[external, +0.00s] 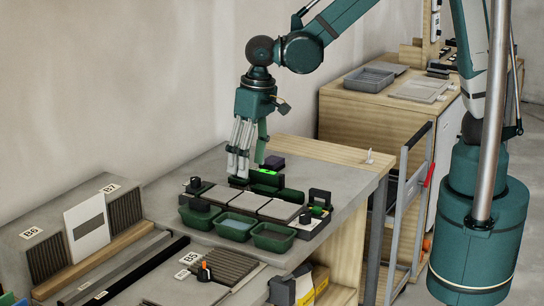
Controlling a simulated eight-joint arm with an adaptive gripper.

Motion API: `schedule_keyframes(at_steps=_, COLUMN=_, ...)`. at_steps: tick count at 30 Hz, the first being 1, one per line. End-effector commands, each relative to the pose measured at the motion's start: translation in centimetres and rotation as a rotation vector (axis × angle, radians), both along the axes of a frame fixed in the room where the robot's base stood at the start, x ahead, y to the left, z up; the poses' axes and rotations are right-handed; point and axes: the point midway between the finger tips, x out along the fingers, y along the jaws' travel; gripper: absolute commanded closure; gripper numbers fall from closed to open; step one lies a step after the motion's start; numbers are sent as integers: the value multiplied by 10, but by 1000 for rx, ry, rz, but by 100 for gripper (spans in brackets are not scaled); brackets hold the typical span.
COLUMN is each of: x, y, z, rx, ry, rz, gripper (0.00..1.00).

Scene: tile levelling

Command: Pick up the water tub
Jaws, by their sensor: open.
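Three small dark green tubs stand in a row at the front of a work station on the grey bench (150,190). The middle tub (236,235) has a pale bluish surface inside that looks like water. The left tub (198,222) and right tub (272,243) look dark green inside. My gripper (248,170) is open and empty, pointing down above the back of the station, behind the tubs. Its fingers are apart, and it touches none of the tubs. The fingers hide part of the station's back edge.
Grey tiles (249,201) lie in a row behind the tubs. A device with a lit green display (267,173) stands near the fingers. A black-handled tool (319,201) is at the right. Ribbed tiles (228,265) and a knob lie in front. A ladder-like frame (404,190) stands beyond the bench.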

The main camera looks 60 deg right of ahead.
Motion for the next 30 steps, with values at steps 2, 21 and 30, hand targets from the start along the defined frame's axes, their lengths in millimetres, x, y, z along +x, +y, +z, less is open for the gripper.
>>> schedule_keyframes(at_steps=2, x=1, y=16, z=-9, rx=-7, ry=15, rz=2, gripper=41)
schedule_keyframes(at_steps=21, x=-14, y=93, z=-70, rx=-59, ry=96, rz=0, gripper=41)
schedule_keyframes(at_steps=30, x=-14, y=94, z=-71, rx=-60, ry=97, rz=0, gripper=41)
